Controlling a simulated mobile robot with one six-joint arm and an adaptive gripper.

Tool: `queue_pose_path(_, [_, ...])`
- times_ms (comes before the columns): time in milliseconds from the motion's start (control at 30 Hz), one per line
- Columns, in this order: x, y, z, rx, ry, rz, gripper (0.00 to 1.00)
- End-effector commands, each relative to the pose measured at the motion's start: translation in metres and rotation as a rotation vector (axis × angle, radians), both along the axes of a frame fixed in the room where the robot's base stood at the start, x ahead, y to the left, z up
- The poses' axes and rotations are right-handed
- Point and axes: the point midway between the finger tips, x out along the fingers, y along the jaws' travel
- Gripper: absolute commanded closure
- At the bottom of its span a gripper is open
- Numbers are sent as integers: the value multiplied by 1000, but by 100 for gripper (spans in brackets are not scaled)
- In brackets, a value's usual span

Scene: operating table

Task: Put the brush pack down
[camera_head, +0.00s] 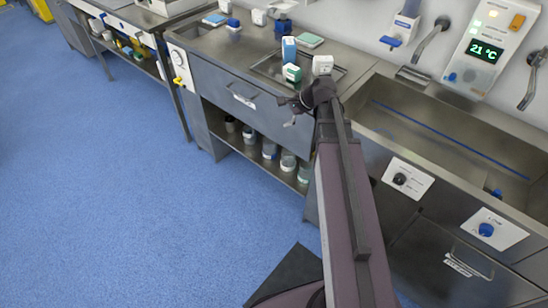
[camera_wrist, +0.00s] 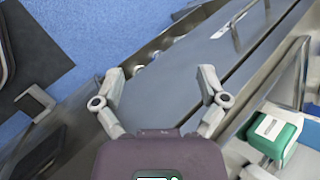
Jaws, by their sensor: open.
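A small green and white pack (camera_head: 292,73), which I take to be the brush pack, sits on the steel counter by the shallow tray (camera_head: 262,70). In the wrist view the green pack (camera_wrist: 274,133) with its white label is at the lower right, outside my fingers. My gripper (camera_head: 291,110) is beside it, over the counter's front edge. In the wrist view my gripper (camera_wrist: 161,75) has its fingers spread with nothing between them; the drawer front lies beyond.
A taller blue box (camera_head: 289,49) stands behind the green pack, and a white item (camera_head: 322,65) stands to its right. A long sink (camera_head: 440,125) is on the right. Below the counter, a shelf (camera_head: 262,158) holds several containers. The blue floor (camera_head: 120,190) is clear.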

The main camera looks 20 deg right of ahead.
Motion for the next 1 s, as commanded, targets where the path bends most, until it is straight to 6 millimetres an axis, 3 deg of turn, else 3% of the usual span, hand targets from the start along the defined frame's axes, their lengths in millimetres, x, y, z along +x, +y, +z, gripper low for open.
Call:
queue_pose_path(100, [-27,26,-14,-163,-17,212,8])
queue_pose_path(300, [-68,53,-32,-410,-35,582,8])
queue_pose_path(600, [-123,72,-45,-685,-23,1106,8])
queue_pose_path(800, [-139,74,-46,-760,-10,1285,8])
queue_pose_path(1000, [-141,74,-46,-771,-5,1316,8])
